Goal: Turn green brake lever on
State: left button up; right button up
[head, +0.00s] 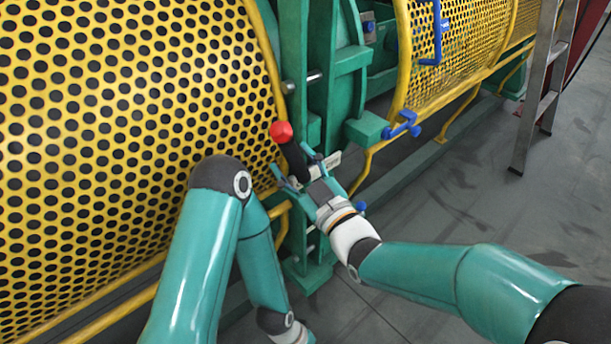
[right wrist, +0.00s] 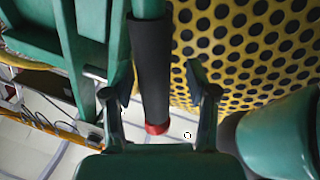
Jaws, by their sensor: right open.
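The brake lever has a black grip (head: 295,158) with a red end knob (head: 281,132), and it stands tilted in front of the green machine frame. In the right wrist view the black grip (right wrist: 151,75) continues into a green rod at the top, and the red knob (right wrist: 157,128) is nearer the palm. My right gripper (head: 290,159) is open, with one finger on each side of the grip. In the right wrist view its fingers (right wrist: 156,88) show gaps to the grip on both sides.
A yellow perforated guard (head: 110,110) fills the left, close to my left arm. The green frame post (head: 301,65) stands behind the lever. Blue handles (head: 404,126) sit on the machine to the right. A ladder (head: 544,85) stands at far right; the grey floor (head: 455,190) before it is clear.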

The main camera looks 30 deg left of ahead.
jog(key=v, duration=1.2)
jog(key=shift+a, duration=0.1)
